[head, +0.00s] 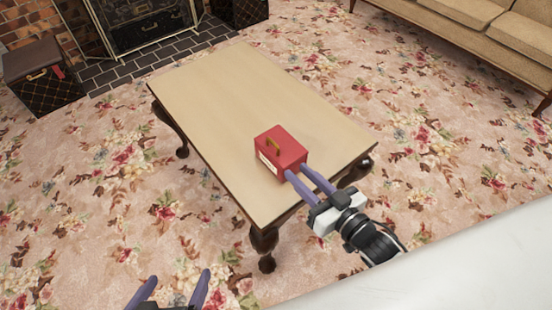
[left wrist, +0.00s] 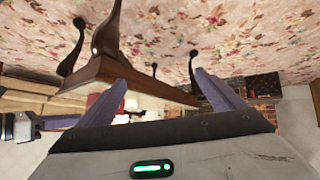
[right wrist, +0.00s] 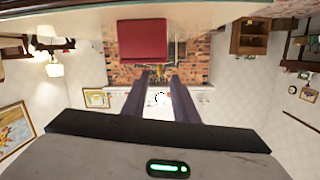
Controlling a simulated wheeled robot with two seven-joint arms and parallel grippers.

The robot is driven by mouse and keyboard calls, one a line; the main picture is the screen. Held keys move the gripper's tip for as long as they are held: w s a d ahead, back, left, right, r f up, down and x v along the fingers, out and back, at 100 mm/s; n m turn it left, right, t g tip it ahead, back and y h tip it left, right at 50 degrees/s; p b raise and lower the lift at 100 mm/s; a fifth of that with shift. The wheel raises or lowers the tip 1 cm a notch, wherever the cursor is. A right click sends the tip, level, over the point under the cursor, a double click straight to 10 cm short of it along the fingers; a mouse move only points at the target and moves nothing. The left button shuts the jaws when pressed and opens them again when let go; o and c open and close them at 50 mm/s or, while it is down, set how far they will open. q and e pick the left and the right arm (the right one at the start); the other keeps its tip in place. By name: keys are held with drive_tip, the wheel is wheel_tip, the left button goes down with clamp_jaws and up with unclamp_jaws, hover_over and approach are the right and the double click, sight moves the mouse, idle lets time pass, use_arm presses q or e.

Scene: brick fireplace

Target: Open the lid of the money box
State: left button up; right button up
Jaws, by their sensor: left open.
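The money box (head: 284,150) is a red box with a gold handle on its lid and a pale label on one side. It stands upright on the table, near the end closest to me, and its lid looks shut. It also shows upside down in the right wrist view (right wrist: 142,40). My right gripper (head: 298,171) is open, its two purple fingers slightly apart, with the tips close to the box's near right side. I cannot tell whether they touch it. Nothing shows between them. My left gripper (head: 170,278) is open and empty, low beside the table's near end.
The wooden table (head: 225,95) has a clear top apart from the box. A brown case (head: 42,85) and a fireplace screen (head: 140,28) stand at the far left, and a beige sofa (head: 470,15) at the far right. Flowered carpet surrounds the table.

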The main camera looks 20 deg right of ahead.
sight(273, 142)
drive_tip(key=shift+w+d+f+t+y+b, duration=0.1)
drive_tip(key=shift+w+f+t+y+b, duration=0.1)
drive_tip(key=shift+w+t+y+b, duration=0.45)
use_arm(q)
drive_tip(key=shift+g, duration=0.4)
drive_tip(key=f+b, duration=0.1)
drive_tip(key=d+f+b, duration=0.1)
drive_tip(key=w+f+b, duration=0.1)
drive_tip(key=shift+d+f, duration=0.35)
drive_tip(key=shift+d, duration=0.05)
use_arm(e)
drive_tip(key=shift+y, duration=0.25)
drive_tip(key=x, duration=1.1)
drive_tip(key=shift+w+d+r, duration=0.1)
drive_tip(key=shift+r, duration=0.25)
clamp_jaws()
